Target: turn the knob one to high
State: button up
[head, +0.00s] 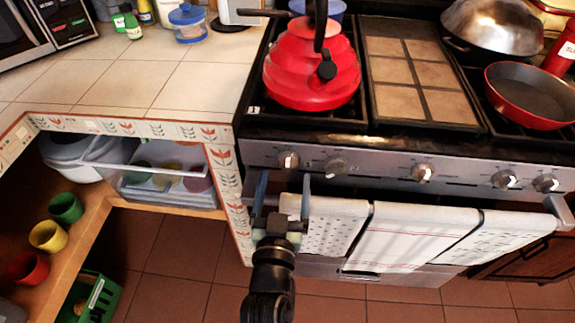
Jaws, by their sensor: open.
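The stove's front panel (385,166) carries several knobs in a row. The leftmost knob (289,160) is silver with a pale pointer face; a second knob (336,166) is just to its right. Which one is knob one is not marked on the knobs themselves. My gripper (284,182) is open and empty, with its two fingers pointing up toward the panel. In the picture the fingertips lie just below and to either side of the leftmost knob. I cannot tell whether they touch the panel.
Towels (410,232) hang from the oven handle, right of my gripper. A red kettle (312,65) stands on the left burner, and a red pan (533,95) is at the right. The tiled counter (130,85) and its edge are at the left. An open shelf holds cups (48,236).

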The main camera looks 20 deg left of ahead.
aim_at(287, 166)
jog(key=shift+x, duration=2.25)
jog(key=c, duration=1.3)
